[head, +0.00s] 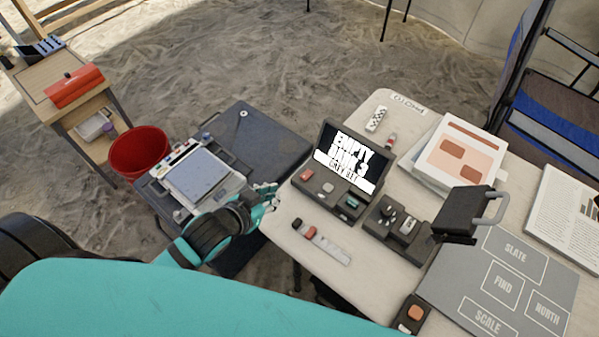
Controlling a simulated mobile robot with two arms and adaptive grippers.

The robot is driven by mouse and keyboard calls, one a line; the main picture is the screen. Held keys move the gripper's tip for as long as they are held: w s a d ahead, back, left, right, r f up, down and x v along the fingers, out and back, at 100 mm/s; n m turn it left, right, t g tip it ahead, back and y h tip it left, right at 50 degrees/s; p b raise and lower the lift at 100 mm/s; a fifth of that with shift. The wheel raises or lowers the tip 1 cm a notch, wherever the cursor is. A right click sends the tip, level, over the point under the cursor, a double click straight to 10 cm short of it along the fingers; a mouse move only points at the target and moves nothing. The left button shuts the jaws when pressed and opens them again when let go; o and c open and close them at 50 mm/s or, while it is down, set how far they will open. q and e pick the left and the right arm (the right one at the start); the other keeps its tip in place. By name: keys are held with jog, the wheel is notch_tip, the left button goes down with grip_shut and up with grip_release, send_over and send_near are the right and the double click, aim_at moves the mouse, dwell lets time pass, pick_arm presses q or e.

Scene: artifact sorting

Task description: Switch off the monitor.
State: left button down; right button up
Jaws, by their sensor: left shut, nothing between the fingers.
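The monitor (349,158) stands on the white table, tilted back, with its screen lit. It shows large white text that begins "EMPTY BANK 3". Its dark base (328,189) carries a red button (306,175), a grey button (328,187) and a teal-grey one (352,202). My left gripper (272,193) is shut and empty at the table's left edge. It is left of the base, apart from the red button. My right gripper is not in view.
A strip with small red and dark pieces (325,243) lies in front of the monitor. A dark tray of small parts (398,222) and a black handled case (470,212) stand to the right, beside a grey labelled mat (459,272). A red bucket (139,152) stands left.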

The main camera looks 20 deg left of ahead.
pick_arm(q)
jog(key=r, duration=0.1)
jog(key=w+r+t+h, duration=0.1)
jog(key=w+d+r+h, duration=0.1)
jog(key=r, duration=0.1)
jog(key=shift+d+r+m+t, duration=0.1)
jog(key=shift+m+t, duration=0.3)
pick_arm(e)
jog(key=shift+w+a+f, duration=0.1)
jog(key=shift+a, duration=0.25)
pick_arm(q)
jog(key=shift+s, duration=0.1)
jog(key=p, duration=0.1)
send_over(305, 180)
notch_tip(305, 180, down, 4)
jog(key=f, duration=0.2)
jog(key=shift+s+a+f, duration=0.2)
jog(key=shift+s+f, duration=0.35)
jog(key=shift+f, duration=0.45)
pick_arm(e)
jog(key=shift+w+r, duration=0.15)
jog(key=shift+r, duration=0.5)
